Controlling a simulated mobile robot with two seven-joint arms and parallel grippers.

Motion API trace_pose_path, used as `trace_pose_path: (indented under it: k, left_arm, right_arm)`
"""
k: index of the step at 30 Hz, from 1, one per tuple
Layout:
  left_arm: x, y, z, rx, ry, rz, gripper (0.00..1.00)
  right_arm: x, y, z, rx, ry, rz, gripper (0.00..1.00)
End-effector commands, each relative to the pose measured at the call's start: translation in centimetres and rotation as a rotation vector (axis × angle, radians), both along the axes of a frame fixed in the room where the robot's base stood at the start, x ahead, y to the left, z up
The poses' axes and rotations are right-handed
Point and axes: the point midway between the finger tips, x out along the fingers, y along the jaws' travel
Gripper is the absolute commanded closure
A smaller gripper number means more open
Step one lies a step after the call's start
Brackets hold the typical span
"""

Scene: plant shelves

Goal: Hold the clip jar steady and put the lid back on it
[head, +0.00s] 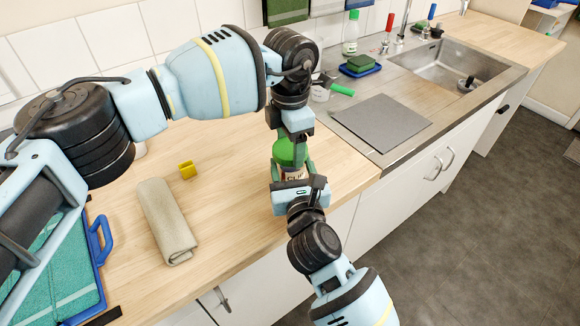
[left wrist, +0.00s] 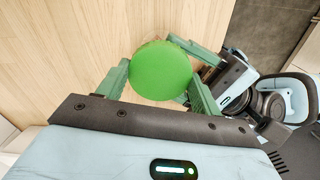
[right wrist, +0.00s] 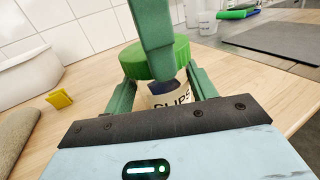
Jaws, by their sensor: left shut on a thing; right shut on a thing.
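The clip jar (right wrist: 172,99) is a pale see-through jar with dark "CLIPS" lettering, standing upright near the counter's front edge. My right gripper (right wrist: 161,92) is shut around its body, one finger on each side; in the head view the jar (head: 291,173) is mostly hidden by the grippers. The round green lid (left wrist: 160,70) is between the fingers of my left gripper (left wrist: 158,80), which comes from above. In the right wrist view the lid (right wrist: 150,60) is right over the jar's top. A left finger covers part of it, and I cannot tell whether it is seated.
A rolled beige towel (head: 166,220) and a small yellow clip (head: 187,170) lie on the wooden counter to the left. A blue tray (head: 104,240) with a teal cloth is at far left. A grey mat (head: 382,122) and the sink (head: 450,65) are to the right.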

Motion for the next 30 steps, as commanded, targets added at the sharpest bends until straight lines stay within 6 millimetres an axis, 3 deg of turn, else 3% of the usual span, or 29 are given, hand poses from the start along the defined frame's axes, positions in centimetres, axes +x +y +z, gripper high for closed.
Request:
trace_pose_path:
  k: [3,8,9,14,23,30]
  left_arm:
    - [0.0,0.0,0.0,0.001,0.000,-0.159,0.62]
    - [0.0,0.0,0.0,0.001,0.000,-0.169,0.62]
    - [0.0,0.0,0.0,0.000,0.000,-0.168,0.31]
    - [0.0,0.0,0.0,0.000,0.000,-0.167,0.10]
    - [0.0,0.0,0.1,0.000,0.000,-0.166,0.09]
    - [0.0,0.0,2.9,-0.002,-0.004,-0.166,0.09]
  right_arm:
    - [0.0,0.0,-0.1,0.000,0.001,-0.001,1.00]
    - [0.0,0.0,-0.1,0.000,0.001,-0.001,1.00]
    - [0.0,0.0,-0.1,0.000,0.001,-0.001,1.00]
    - [0.0,0.0,-0.1,0.000,0.001,-0.001,1.00]
    - [0.0,0.0,-0.1,-0.001,0.001,-0.001,1.00]
    - [0.0,0.0,-0.1,-0.001,0.001,-0.001,1.00]
